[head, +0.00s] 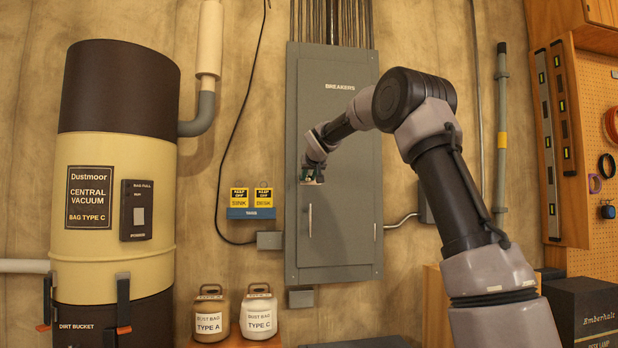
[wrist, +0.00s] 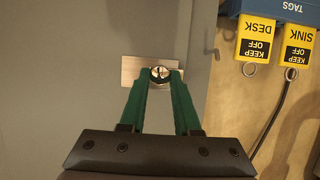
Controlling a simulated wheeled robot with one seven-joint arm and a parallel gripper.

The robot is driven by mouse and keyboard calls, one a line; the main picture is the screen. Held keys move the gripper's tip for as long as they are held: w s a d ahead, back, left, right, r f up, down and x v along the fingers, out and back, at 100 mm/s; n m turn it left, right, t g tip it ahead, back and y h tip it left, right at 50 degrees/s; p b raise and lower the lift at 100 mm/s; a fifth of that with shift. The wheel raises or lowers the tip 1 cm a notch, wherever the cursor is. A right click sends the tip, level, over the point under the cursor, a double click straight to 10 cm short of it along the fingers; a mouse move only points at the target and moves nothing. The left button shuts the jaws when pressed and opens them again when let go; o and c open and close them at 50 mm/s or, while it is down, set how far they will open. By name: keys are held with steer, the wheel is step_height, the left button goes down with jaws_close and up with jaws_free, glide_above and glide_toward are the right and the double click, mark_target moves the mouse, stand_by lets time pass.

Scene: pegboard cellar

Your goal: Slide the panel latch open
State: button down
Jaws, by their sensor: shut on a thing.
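The grey breaker panel (head: 340,125), marked BREAKERS, is on the wall in the middle of the head view, its door flush with the frame. In the wrist view the latch shows as a pale metal plate (wrist: 131,73) with a round knob (wrist: 160,73) on the panel's grey face (wrist: 70,60). My gripper (head: 313,171) is at the left edge of the panel door in the head view, largely covering the latch there. In the wrist view the green fingers of my gripper (wrist: 160,80) are shut on the knob, one on each side.
A blue tag rack (head: 252,213) with yellow KEEP OFF tags hangs left of the panel. A silver handle (head: 310,220) is lower on the door. The vacuum cylinder (head: 115,270) stands at the left, with two dust bag canisters (head: 210,315) beside it.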

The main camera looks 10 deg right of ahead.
steer(key=shift+d, duration=1.7)
steer(key=c, duration=0.7)
jaws_free()
steer(key=shift+d, duration=0.15)
steer(key=shift+o, duration=0.2)
steer(key=v, duration=1)
steer(key=shift+s+r, duration=0.2)
steer(key=shift+s, duration=0.15)
